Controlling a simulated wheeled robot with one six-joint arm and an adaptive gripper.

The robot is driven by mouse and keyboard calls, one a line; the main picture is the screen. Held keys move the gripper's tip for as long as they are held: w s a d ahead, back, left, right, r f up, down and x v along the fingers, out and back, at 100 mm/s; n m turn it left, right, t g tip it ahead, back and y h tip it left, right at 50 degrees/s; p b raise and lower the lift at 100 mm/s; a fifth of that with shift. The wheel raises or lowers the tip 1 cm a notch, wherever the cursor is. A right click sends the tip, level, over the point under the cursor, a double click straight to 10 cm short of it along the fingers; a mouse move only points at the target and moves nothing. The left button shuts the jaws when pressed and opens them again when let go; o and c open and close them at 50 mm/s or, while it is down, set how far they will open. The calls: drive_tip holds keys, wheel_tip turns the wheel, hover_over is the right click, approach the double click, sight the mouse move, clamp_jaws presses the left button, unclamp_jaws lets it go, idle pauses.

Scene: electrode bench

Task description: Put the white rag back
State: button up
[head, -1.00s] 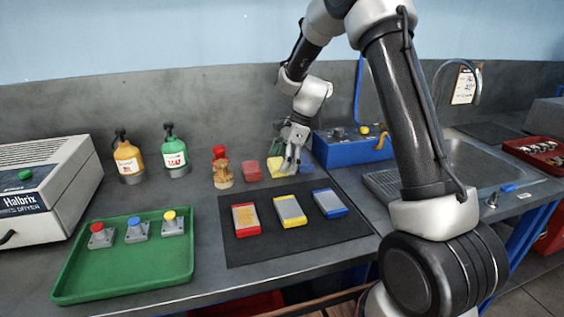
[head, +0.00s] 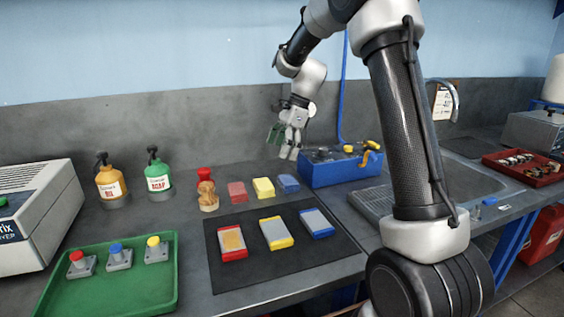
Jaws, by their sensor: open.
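I cannot make out a white rag in the head view. My gripper (head: 290,152) is open and points down, raised above the back of the bench. It appears empty and apart from the things below it. Below and to its left stands a row of small soft-looking blocks: a red one (head: 237,192), a yellow one (head: 263,187) and a blue one (head: 288,184).
A blue box (head: 335,172) with a yellow-handled item stands right of my gripper, before the sink (head: 455,180). A green tray (head: 110,298) holds three knobbed pieces. A red tray (head: 526,169) lies far right.

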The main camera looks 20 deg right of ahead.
drive_tip(key=s+d+r+n+t+h, duration=0.15)
drive_tip(key=s+r+n, duration=0.3)
drive_tip(key=s, duration=0.45)
drive_tip(key=s+d+r+n+t+h, duration=0.1)
drive_tip(key=s+d+r+n, duration=0.3)
drive_tip(key=s, duration=0.4)
drive_tip(key=s+d+n+t+h, duration=0.1)
drive_tip(key=s+n, duration=0.3)
drive_tip(key=s, duration=0.4)
drive_tip(key=s+d+n+t+h, duration=0.1)
drive_tip(key=s+d+n, duration=0.1)
drive_tip(key=s+n, duration=0.3)
drive_tip(key=s, duration=0.4)
drive_tip(key=shift+d+f, duration=0.25)
drive_tip(key=shift+f, duration=0.1)
